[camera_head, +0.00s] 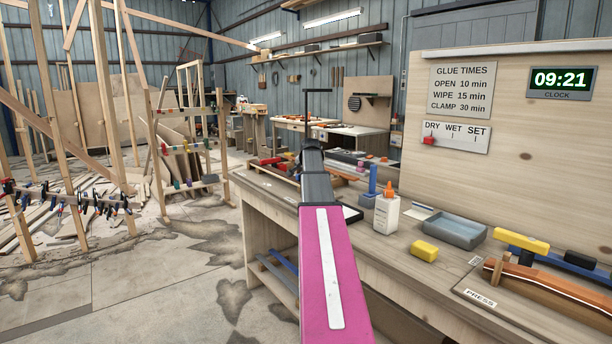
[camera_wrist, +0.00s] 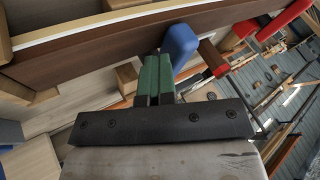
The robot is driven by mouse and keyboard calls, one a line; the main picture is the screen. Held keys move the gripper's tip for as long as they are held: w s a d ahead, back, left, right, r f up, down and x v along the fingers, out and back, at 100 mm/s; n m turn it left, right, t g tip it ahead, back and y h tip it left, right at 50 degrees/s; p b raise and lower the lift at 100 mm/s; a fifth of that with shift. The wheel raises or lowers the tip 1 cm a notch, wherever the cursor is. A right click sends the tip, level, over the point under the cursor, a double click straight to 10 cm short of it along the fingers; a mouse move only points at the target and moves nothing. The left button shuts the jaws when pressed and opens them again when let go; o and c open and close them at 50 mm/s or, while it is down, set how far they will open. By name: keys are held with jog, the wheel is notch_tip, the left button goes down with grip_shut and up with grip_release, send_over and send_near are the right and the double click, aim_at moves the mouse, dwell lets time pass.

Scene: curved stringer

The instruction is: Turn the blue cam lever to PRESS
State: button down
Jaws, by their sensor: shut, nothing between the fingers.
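In the wrist view, my gripper (camera_wrist: 153,62) has its green fingers closed together with nothing between them. A blue rounded lever (camera_wrist: 180,46) is close beside the fingertips, just to their right. It is unclear whether they touch. A curved dark-brown and pale strip (camera_wrist: 90,42) runs across behind them. In the head view, my arm hides the fingers and much of the bench's middle. A PRESS label (camera_head: 481,298) lies on the bench at the lower right. A blue upright piece (camera_head: 373,180) stands on the bench right of my arm; I cannot tell whether it is the same lever.
In the wrist view, red pieces (camera_wrist: 284,20) sit at the upper right.

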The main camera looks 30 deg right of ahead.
jog(key=shift+w+a, duration=0.1)
jog(key=shift+a, duration=0.05)
jog(key=s, duration=0.4)
jog(key=shift+s+d+r, duration=0.25)
jog(key=shift+s+r, duration=0.05)
jog(key=shift+s, duration=0.1)
jog(key=a+v, duration=0.1)
jog(key=v, duration=0.8)
jog(key=shift+w, duration=0.35)
jog(key=shift+r, duration=0.1)
